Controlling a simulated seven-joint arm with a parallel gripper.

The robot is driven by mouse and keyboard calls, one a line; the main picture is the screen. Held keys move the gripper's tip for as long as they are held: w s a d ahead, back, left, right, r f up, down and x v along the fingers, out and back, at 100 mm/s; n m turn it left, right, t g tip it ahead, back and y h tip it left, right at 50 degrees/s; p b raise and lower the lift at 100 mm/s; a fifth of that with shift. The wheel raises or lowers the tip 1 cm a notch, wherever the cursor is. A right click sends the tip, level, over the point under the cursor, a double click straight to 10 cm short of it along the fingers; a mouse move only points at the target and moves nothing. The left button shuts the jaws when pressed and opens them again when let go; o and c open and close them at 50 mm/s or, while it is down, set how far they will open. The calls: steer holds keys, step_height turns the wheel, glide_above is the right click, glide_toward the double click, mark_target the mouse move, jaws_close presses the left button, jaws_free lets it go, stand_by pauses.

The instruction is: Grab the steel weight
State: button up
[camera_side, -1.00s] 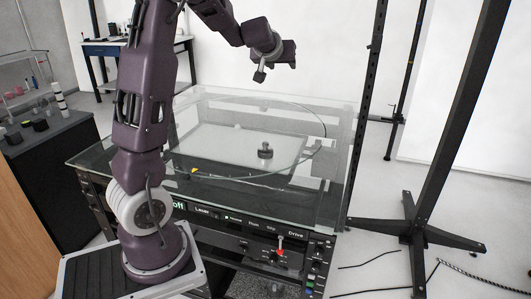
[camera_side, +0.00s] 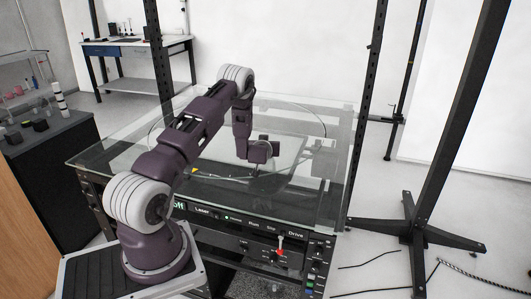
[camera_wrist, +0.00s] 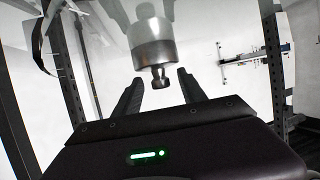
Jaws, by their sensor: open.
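The steel weight (camera_wrist: 152,42) is a shiny grey cylinder with a narrow neck and a small knob. In the wrist view it is ahead of my gripper (camera_wrist: 159,84), with its knob pointing at the gap between the two dark fingers. The fingers are open, one on each side of the knob, and I see no contact. In the side view my gripper (camera_side: 262,153) is low over the glass-topped turntable bench (camera_side: 100,157), where it hides the weight.
A front panel (camera_side: 240,219) with lit labels and a red-knobbed lever (camera_side: 280,250) runs along the bench. A dark upright post (camera_side: 362,110) stands at its right rear. A black cabinet with small items (camera_side: 50,160) is at left. The right part of the glass is clear.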

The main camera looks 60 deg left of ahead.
steer(key=x, duration=0.4)
steer(key=shift+s, duration=0.1)
jaws_close()
steer(key=shift+f, duration=0.1)
steer(key=shift+s+d+f, duration=0.1)
steer(key=shift+d+f, duration=0.05)
stand_by(0.9)
